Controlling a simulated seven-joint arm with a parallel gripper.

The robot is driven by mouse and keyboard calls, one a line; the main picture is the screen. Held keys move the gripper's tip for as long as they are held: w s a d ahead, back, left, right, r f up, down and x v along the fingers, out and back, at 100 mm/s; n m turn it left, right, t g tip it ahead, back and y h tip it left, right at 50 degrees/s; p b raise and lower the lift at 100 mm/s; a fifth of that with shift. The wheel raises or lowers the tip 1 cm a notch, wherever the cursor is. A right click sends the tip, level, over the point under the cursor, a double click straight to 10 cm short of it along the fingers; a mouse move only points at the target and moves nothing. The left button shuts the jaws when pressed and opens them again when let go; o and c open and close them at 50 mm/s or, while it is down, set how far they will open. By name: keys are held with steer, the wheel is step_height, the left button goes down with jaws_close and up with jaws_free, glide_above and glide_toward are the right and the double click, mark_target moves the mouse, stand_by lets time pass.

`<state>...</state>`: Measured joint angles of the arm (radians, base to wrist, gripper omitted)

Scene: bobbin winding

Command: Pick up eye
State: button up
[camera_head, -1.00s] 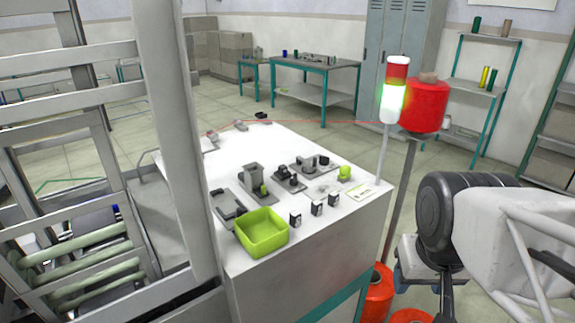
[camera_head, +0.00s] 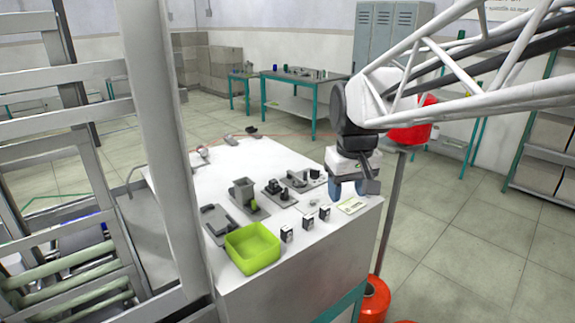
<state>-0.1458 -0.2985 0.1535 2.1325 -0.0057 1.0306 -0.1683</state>
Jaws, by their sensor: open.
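I cannot tell which small part on the white table (camera_head: 222,165) is the eye; the parts are too small in this view. Small grey and black fixtures (camera_head: 278,193) stand in the middle of the table, with another (camera_head: 304,178) to their right. The yellow-green piece at that end is hidden behind my gripper.
A lime-green bin (camera_head: 252,248) sits at the table's front left. Several small black-and-white blocks (camera_head: 309,222) line the front edge. A grey upright post (camera_head: 165,130) stands at left.

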steer(key=w+a+n, duration=0.2)
steer(key=w+a, duration=0.4)
steer(key=w, duration=0.5)
steer(key=n+g, duration=0.1)
steer(key=n, duration=0.1)
glide_above(275, 182)
step_height(275, 182, down, 4)
steer(key=shift+w+a+r, duration=0.1)
steer(key=shift+f, duration=1.35)
steer(key=shift+f, duration=0.1)
steer(key=shift+f, duration=2.5)
jaws_close()
